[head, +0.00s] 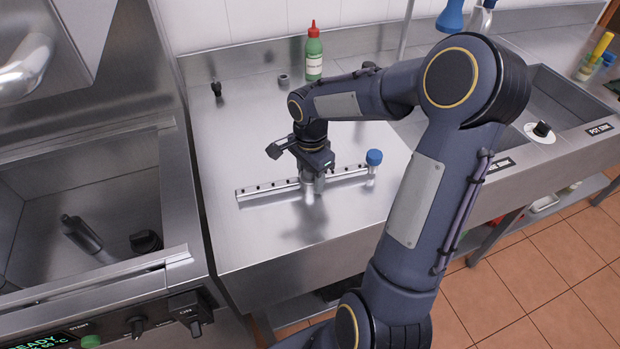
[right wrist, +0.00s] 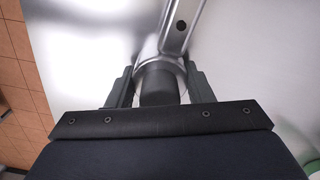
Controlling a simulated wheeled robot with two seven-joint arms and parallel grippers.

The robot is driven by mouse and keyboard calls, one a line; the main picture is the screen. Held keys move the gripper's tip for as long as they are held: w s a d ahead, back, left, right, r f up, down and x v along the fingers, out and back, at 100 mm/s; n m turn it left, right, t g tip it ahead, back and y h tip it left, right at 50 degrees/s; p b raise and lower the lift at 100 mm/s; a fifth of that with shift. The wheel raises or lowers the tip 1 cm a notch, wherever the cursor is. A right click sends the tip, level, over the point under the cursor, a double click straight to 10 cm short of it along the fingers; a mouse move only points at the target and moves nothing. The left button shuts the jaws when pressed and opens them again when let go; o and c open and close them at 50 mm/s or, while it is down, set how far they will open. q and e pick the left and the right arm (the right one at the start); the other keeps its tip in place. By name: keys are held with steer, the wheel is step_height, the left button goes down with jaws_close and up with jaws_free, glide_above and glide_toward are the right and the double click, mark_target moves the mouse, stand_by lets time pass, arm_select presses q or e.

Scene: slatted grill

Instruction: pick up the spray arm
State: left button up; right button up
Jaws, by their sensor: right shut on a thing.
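The spray arm (head: 268,189) is a long silver bar with a row of small dark holes. It lies across the steel counter in the head view, with a round hub under my gripper at its middle. My right gripper (head: 312,178) is over this hub and shut on it. In the right wrist view the two fingers (right wrist: 158,88) stand on either side of the hub, and the bar (right wrist: 181,28) runs up out of frame. The gripper hides part of the hub. I cannot tell whether the bar touches the counter. My left gripper is not in view.
A blue-capped piece (head: 374,158) stands by the bar's right end. A green bottle with a red tip (head: 314,55) stands at the counter's back. A steel basin (head: 90,215) is at left, sinks (head: 560,100) at right. The counter front (head: 260,245) is clear.

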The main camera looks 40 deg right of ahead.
steer(key=shift+r, duration=0.1)
steer(key=shift+r, duration=0.45)
step_height(320, 180, up, 2)
steer(key=shift+w+r, duration=0.1)
steer(key=shift+r, duration=0.1)
steer(key=s+a+r+b, duration=0.2)
steer(key=s+a+r, duration=0.2)
steer(key=s+r, duration=0.5)
steer(key=s, duration=0.4)
steer(key=shift+s+r, duration=0.3)
steer(key=shift+s, duration=0.05)
